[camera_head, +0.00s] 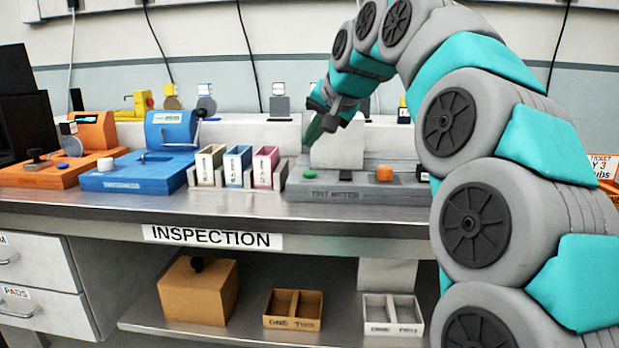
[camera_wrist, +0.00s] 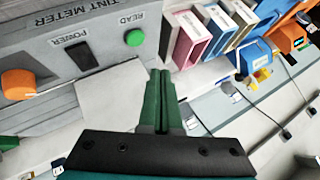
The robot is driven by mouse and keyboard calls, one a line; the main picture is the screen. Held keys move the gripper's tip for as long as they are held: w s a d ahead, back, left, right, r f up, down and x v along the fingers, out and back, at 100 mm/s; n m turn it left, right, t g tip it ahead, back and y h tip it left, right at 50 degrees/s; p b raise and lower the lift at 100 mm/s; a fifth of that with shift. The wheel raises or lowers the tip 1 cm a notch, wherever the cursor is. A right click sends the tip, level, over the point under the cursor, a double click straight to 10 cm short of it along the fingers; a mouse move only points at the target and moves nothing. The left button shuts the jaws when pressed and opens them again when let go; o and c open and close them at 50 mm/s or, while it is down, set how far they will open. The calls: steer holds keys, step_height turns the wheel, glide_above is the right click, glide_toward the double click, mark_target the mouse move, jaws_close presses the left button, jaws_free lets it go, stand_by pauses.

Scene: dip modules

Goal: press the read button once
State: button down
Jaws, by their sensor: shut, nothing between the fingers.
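The grey tint meter (camera_head: 350,192) stands on the bench to the right of the coloured boxes. Its green read button (camera_head: 309,174) is at its left end. In the wrist view the button (camera_wrist: 134,37) carries the label READ, beside a black power switch (camera_wrist: 79,58) and an orange knob (camera_wrist: 18,84). My gripper (camera_head: 313,133) is above the meter, apart from the button. Its green fingers (camera_wrist: 160,76) are shut and empty, with the button beyond and slightly left of their tips in the wrist view. Whether the button is pressed in cannot be told.
A white block (camera_head: 338,146) rises behind the meter's controls. Several narrow boxes, white, blue and pink (camera_head: 265,167), stand close to the meter's left. Blue (camera_head: 138,177) and orange (camera_head: 55,171) devices stand further left. The bench's front edge (camera_head: 210,212) is clear.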

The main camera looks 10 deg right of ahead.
mark_target(311, 174)
steer(key=shift+f+b, duration=0.8)
steer(key=shift+f, duration=1.1)
stand_by(0.6)
steer(key=shift+f, duration=0.4)
steer(key=shift+f+b, duration=0.4)
stand_by(0.8)
steer(key=shift+r, duration=0.1)
steer(key=shift+r+p, duration=0.55)
steer(key=shift+r, duration=0.15)
steer(key=shift+r+p, duration=1.65)
steer(key=shift+r, duration=0.9)
